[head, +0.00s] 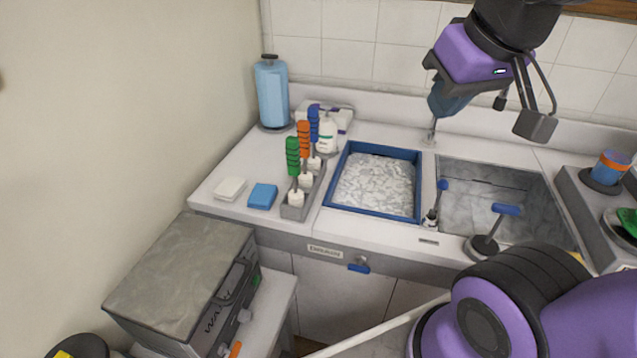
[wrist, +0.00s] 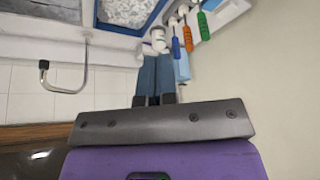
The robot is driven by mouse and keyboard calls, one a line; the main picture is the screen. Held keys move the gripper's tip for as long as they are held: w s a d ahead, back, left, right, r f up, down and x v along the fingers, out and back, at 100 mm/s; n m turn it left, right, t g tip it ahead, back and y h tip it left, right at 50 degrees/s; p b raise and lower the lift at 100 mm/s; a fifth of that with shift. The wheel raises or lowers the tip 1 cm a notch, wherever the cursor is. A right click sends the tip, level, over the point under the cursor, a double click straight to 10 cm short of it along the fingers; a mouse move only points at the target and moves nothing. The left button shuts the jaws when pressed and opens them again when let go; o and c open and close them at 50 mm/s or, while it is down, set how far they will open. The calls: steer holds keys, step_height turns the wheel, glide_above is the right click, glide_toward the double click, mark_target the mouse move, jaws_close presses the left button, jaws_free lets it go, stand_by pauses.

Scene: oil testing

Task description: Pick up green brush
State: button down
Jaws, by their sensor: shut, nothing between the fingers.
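The green brush (head: 293,157) stands upright, green handle up and white head down, in the front slot of a grey holder (head: 293,208) left of the blue-rimmed basin. It also shows at the top of the wrist view (wrist: 203,25). An orange brush (head: 304,140) and a blue brush (head: 314,122) stand behind it in the same holder. My gripper (head: 441,112) hangs at the upper right in the head view, above the back of the counter, well apart from the brushes. Its fingers (wrist: 155,58) are together and empty in the wrist view.
A white pump bottle (head: 327,134) stands beside the blue brush. A blue sponge (head: 263,196) and a white sponge (head: 230,188) lie left of the holder. A blue-rimmed basin (head: 420,185) and a sink (head: 505,170) lie to the right. A blue paper roll (head: 271,92) stands at the back left.

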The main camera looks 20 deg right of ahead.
stand_by(0.4)
steer(key=c, duration=1)
jaws_free()
steer(key=shift+o, duration=0.6)
steer(key=shift+w+a+r, duration=0.1)
steer(key=shift+w, duration=0.2)
steer(key=n+g, duration=0.5)
steer(key=n, duration=0.4)
glide_above(294, 138)
steer(key=f, duration=1)
steer(key=shift+s+d+f, duration=0.15)
steer(key=shift+d+f, duration=0.1)
steer(key=shift+d, duration=0.05)
steer(key=shift+w+a+f, duration=0.2)
steer(key=shift+w+f, duration=0.05)
steer(key=shift+f, duration=0.3)
steer(key=shift+a+f, duration=0.1)
steer(key=shift+f, duration=5.05)
